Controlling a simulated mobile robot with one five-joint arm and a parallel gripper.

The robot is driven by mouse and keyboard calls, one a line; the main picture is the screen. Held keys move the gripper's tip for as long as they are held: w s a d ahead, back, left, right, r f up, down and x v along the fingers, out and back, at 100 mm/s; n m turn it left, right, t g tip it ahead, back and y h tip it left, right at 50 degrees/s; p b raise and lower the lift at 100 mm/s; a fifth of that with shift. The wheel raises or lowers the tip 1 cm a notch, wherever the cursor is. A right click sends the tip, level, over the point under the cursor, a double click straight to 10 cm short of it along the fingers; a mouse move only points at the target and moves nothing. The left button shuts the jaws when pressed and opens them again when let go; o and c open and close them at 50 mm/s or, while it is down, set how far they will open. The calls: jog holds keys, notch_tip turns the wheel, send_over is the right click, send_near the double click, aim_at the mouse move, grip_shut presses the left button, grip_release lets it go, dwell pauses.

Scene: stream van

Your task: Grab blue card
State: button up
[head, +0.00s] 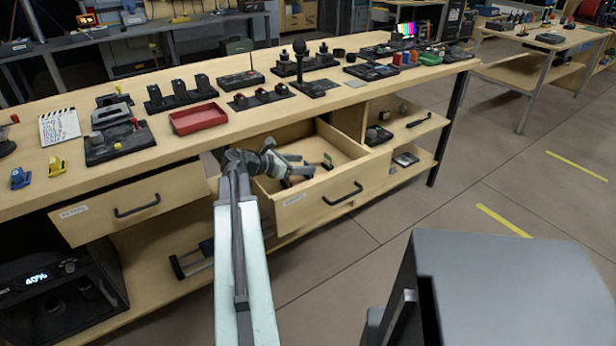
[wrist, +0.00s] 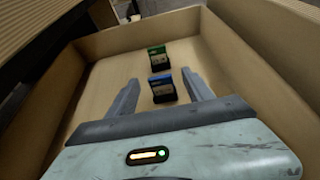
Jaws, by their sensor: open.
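The blue card (wrist: 162,89) stands in the open drawer, a small dark block with a blue top edge and a pale label. In the wrist view it lies just ahead of and between my fingers. My gripper (wrist: 158,84) is open, with one finger on each side of the card and a gap to each. In the head view my gripper (head: 297,168) reaches into the drawer (head: 312,198). A similar card with a green top (wrist: 157,56) stands behind the blue one, and it also shows in the head view (head: 327,161). The blue card is hard to make out in the head view.
The drawer walls (wrist: 262,75) surround my gripper. The wooden workbench (head: 70,192) above carries a red tray (head: 194,119) and several devices. Another drawer (head: 125,205) is at the left. Inside, the drawer floor around the cards is mostly bare.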

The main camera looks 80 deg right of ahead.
grip_shut()
jog(key=shift+r, duration=0.15)
